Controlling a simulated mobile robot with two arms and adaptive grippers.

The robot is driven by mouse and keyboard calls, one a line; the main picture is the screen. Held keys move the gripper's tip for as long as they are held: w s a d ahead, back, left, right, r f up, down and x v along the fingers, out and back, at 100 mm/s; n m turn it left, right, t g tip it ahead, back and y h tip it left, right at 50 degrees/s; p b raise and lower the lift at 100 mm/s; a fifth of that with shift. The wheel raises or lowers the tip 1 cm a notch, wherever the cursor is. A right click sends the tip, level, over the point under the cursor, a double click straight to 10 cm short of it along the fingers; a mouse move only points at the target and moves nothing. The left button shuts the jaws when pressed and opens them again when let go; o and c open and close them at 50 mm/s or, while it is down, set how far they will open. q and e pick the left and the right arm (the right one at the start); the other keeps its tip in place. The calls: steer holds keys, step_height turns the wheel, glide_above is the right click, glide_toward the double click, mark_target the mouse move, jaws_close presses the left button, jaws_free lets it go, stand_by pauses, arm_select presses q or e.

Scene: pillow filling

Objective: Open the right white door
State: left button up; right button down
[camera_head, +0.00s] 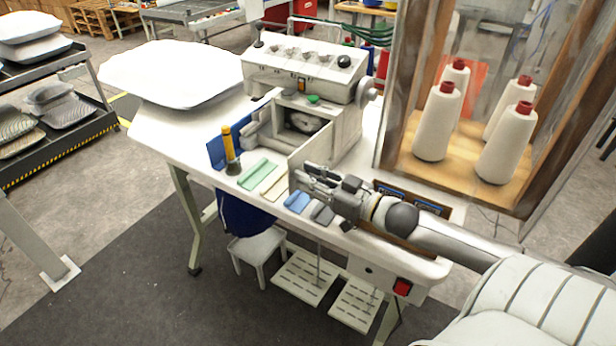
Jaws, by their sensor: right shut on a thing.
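The white sewing machine (300,70) stands on the white work table. The right white door (310,150) is a thin upright panel at the machine's front right, standing out from the body towards the table's front edge. The machine's inner parts show to the left of it. My right gripper (303,184) comes in from the right, low over the table, with its fingers at the door's near lower edge. It is shut on the door; the exact contact is small and partly hidden by the fingers. My left gripper is not in view.
A white pillow (170,73) lies at the table's back left. A clear-sided wooden case (403,95) with thread cones stands at the right, close above my forearm.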

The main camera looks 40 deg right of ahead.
steer(key=c, duration=1.3)
jaws_free()
steer(key=shift+v, duration=6)
steer(key=shift+f, duration=0.1)
